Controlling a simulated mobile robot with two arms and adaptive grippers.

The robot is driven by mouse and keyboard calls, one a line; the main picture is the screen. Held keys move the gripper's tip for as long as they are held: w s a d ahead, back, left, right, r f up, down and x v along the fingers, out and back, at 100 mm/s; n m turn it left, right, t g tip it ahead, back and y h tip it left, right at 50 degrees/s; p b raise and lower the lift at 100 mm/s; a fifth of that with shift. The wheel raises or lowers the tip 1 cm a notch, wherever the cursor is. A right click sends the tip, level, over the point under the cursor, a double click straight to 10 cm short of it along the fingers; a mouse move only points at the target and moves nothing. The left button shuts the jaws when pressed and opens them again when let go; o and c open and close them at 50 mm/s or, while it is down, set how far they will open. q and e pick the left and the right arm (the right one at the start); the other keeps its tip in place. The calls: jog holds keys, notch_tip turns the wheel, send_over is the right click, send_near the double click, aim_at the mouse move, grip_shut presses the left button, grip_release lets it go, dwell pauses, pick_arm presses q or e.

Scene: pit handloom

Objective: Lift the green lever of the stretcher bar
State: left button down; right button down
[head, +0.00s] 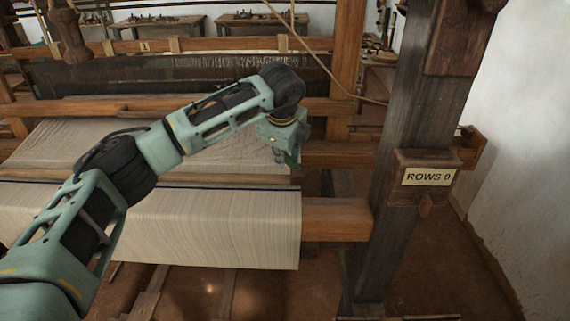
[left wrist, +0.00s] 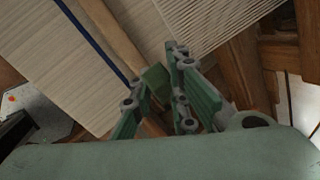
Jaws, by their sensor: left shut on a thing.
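The stretcher bar (head: 215,179) is a thin wooden strip lying across the pale cloth, just behind a dark blue stripe. In the left wrist view it runs diagonally (left wrist: 112,30) down to my fingers. The green lever (left wrist: 156,80) shows as a small green block between my left fingers at the bar's end. In the head view my gripper and wrist mostly hide it. My left gripper (head: 290,160) points down over the right edge of the cloth; in the left wrist view its fingers (left wrist: 153,88) are shut on the lever. My right gripper is not in view.
The pale cloth (head: 180,225) hangs over the front beam (head: 336,219). A dark loom post (head: 405,130) with a "ROWS 0" sign (head: 428,177) stands to the right. The reed frame (head: 170,75) is behind. Open floor lies at the lower right.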

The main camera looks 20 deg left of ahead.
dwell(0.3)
pick_arm(q)
jog(key=c, duration=1.7)
grip_release()
jog(key=v, duration=1.2)
